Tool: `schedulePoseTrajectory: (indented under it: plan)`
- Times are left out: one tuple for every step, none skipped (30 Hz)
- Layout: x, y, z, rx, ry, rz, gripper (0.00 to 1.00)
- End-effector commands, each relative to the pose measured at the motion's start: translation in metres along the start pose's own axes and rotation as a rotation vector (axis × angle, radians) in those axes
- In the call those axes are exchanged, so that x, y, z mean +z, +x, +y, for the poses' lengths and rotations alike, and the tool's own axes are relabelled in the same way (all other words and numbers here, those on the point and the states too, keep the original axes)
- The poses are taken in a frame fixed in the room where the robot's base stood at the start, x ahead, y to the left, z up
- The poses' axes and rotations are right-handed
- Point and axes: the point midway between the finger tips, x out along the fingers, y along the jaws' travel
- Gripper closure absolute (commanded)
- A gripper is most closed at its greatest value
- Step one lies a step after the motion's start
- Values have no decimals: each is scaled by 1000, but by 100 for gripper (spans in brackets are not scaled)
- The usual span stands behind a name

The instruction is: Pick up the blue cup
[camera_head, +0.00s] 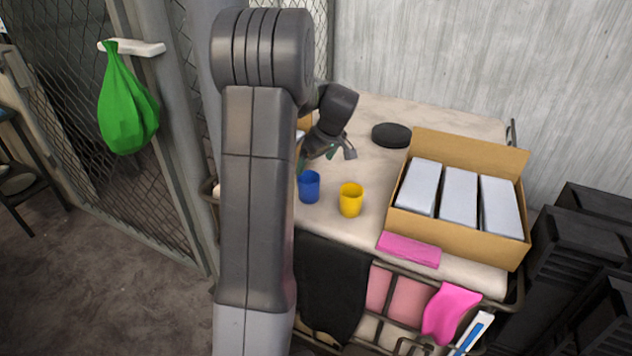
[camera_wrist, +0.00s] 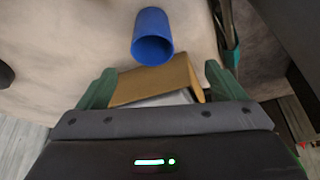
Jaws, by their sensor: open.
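The blue cup (camera_head: 309,187) stands upright on the table, left of the yellow cup (camera_head: 351,200). My gripper (camera_head: 328,160) is above the table, just behind and above the blue cup in the head view, partly hidden by my arm. In the wrist view the blue cup (camera_wrist: 152,37) lies beyond the fingertips, near the top middle, apart from them. My gripper (camera_wrist: 158,82) is open there, its two green fingers spread wide. No cup is between the fingers.
A cardboard box (camera_head: 465,219) with several grey-white blocks stands at the right of the table. A dark round object (camera_head: 391,135) lies at the back. A pink cloth (camera_head: 409,249) lies near the front edge. A cardboard piece (camera_wrist: 155,82) shows between the fingers in the wrist view.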

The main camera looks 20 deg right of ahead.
Motion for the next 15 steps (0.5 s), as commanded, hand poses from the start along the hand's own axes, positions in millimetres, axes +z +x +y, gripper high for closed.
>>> schedulePoseTrajectory:
  plan:
    - [0, 3, 2, -1, -1, 1, 11]
    - [0, 5, 2, -1, -2, 1, 11]
    - [-1, 10, 2, 0, -2, 1, 11]
    - [-1, 14, 2, -1, -2, 1, 11]
    - [0, 20, 2, -2, -2, 0, 11]
    - [0, 28, 2, -2, -2, -1, 11]
    - [-1, 34, 2, -3, -2, -1, 11]
    - [-1, 41, 2, -3, -2, -2, 11]
    - [-1, 48, 2, -3, -2, -1, 11]
    - [-1, 54, 2, -3, -2, -1, 11]
    - [-1, 60, 2, -2, -2, -1, 11]
    - [-1, 66, 2, -2, -2, 0, 11]
    - [-1, 70, 2, -2, -2, 0, 11]
    - [-1, 74, 3, -1, -2, 1, 11]
    - [-1, 78, 3, 0, -2, 1, 11]
